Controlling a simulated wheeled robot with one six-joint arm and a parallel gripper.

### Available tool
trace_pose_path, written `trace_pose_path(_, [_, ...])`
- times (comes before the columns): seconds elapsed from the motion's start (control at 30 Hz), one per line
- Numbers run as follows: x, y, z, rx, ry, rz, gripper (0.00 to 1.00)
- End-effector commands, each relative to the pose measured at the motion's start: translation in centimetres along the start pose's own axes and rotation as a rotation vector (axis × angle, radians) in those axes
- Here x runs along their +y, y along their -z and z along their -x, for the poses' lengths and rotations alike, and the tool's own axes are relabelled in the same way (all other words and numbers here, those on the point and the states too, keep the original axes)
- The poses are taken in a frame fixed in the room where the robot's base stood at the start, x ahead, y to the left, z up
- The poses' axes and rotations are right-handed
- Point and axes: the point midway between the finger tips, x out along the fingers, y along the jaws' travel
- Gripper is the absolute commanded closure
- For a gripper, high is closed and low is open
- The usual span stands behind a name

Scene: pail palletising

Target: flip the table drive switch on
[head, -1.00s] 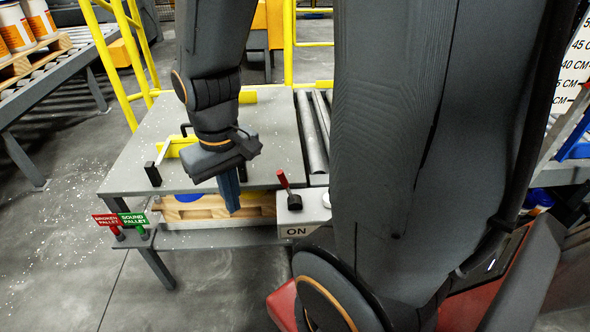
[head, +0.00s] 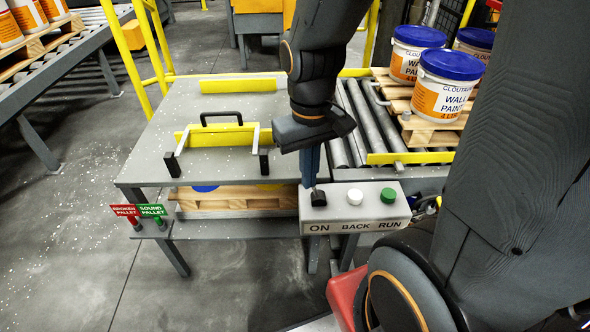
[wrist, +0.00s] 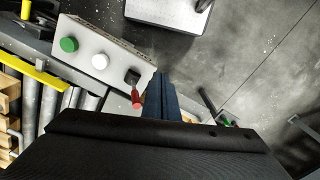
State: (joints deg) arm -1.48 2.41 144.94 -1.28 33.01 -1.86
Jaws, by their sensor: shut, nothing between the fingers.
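The drive switch stands at the ON end of a grey control box (head: 372,212). In the head view its black base (head: 318,198) shows, and its lever is hidden behind my gripper. In the wrist view the red-tipped lever (wrist: 137,99) shows, leaning toward the wrist camera's side. My gripper (head: 312,180) points down at the switch, its blue fingers together and empty. In the wrist view the fingers (wrist: 160,95) are right beside the lever; I cannot tell whether they touch it.
A white button (head: 355,196) and a green button (head: 388,195) sit on the same box. A grey table (head: 225,112) with a yellow clamp frame is at left. Rollers (head: 360,120) and a pallet of paint pails (head: 447,85) are behind right. Open floor lies at front left.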

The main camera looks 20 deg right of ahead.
Motion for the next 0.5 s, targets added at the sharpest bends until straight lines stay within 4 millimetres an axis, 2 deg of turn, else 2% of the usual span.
trace_pose_path(0.2, [-2.2, 3.8, 0.5, -0.141, -0.088, 0.452, 1.00])
trace_pose_path(0.4, [-4.8, 8.1, 0.0, -0.313, -0.201, 0.937, 1.00])
trace_pose_path(0.5, [-6.1, 9.8, -0.3, -0.385, -0.250, 1.118, 1.00])
